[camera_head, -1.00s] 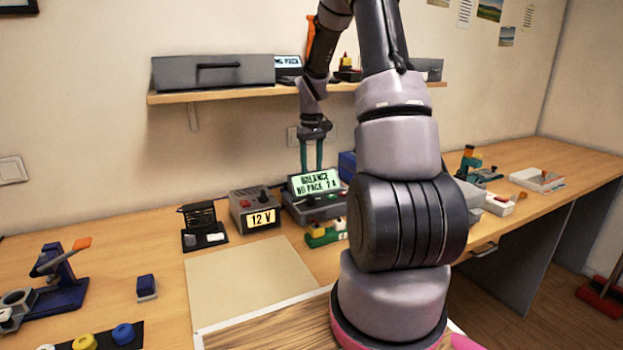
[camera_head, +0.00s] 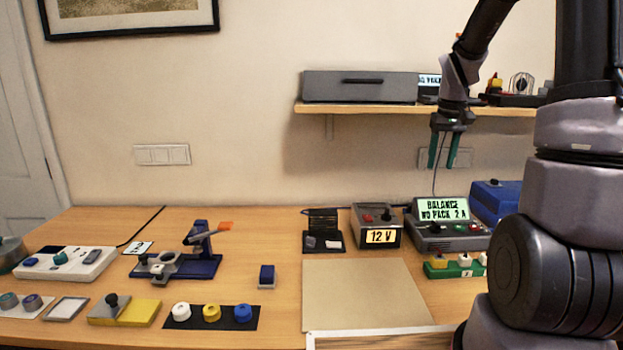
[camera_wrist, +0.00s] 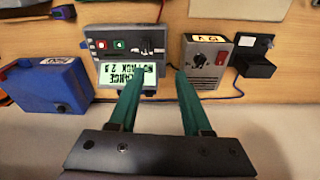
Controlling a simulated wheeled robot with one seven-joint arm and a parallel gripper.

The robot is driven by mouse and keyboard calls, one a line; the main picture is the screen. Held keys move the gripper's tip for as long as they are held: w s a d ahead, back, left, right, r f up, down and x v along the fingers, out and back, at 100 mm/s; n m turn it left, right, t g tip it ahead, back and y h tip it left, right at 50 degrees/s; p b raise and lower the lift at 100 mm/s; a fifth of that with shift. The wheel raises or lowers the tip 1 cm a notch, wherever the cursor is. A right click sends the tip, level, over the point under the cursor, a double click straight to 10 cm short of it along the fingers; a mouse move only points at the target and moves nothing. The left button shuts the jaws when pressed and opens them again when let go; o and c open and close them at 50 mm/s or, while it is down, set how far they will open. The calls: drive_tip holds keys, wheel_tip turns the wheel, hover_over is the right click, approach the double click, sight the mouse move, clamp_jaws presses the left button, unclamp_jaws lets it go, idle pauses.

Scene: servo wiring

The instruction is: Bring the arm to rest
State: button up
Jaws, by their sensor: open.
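My gripper (camera_head: 442,165) hangs in the air with its two green fingers pointing down, in front of the wall and above the balance charger. It is open, and nothing shows between the fingers. The wrist view also shows my gripper (camera_wrist: 154,84), its fingers apart over the bench. The charger (camera_head: 447,226) stands below it, its lit screen reading BALANCE NO PACK 2 A. The charger also appears in the wrist view (camera_wrist: 124,45), partly covered by a finger. My arm's thick links fill the right side of the head view and hide the bench behind them.
The 12 V supply (camera_head: 376,225) stands left of the charger, and a blue box (camera_head: 497,200) right of it. A shelf (camera_head: 400,108) runs along the wall near my gripper. A bare tan mat (camera_head: 365,294) lies in front. A blue press (camera_head: 190,262) stands farther left.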

drive_tip(key=s+a+r+m+t, duration=0.1)
drive_tip(key=s+a+r+t, duration=0.1)
drive_tip(key=s, duration=0.5)
drive_tip(key=s+a+r+m+t+y, duration=0.1)
drive_tip(key=s+a+r, duration=0.4)
drive_tip(key=s+r, duration=0.2)
drive_tip(key=s+a+r+m+t+y, duration=0.1)
drive_tip(key=s+a+r, duration=0.3)
drive_tip(key=s, duration=0.4)
drive_tip(key=shift+r+t, duration=0.7)
drive_tip(key=shift+t, duration=0.1)
